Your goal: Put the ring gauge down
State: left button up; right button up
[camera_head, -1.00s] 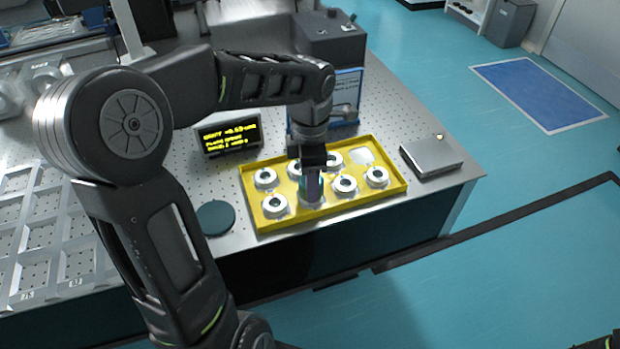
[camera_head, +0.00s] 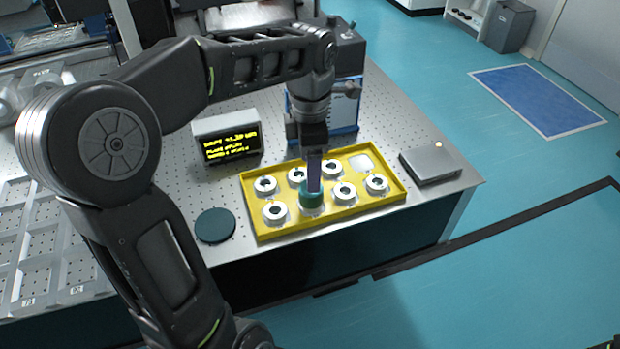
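The yellow tray (camera_head: 381,200) holds several white ring gauges with dark bores, such as the front-left one (camera_head: 275,212). A teal-topped ring gauge (camera_head: 312,201) is in the middle of the tray's front row, among the white ones. My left gripper (camera_head: 313,190) points straight down, its purple fingertips at the teal top. The fingers are seen nearly edge-on, so I cannot tell whether they grip the ring or have opened. The underside of the teal-topped ring is hard to make out. My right gripper is not in view.
A display with yellow text (camera_head: 228,140) stands behind the tray. A dark round pad (camera_head: 215,225) lies to its left, a flat grey box (camera_head: 431,165) to its right. A dark grey machine (camera_head: 338,50) stands behind.

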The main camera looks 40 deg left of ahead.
pick_arm(q)
notch_tip(320, 180, up, 6)
jog(key=shift+f+p, duration=0.25)
jog(key=shift+p, duration=0.05)
jog(key=shift+f, duration=0.1)
dwell(1.3)
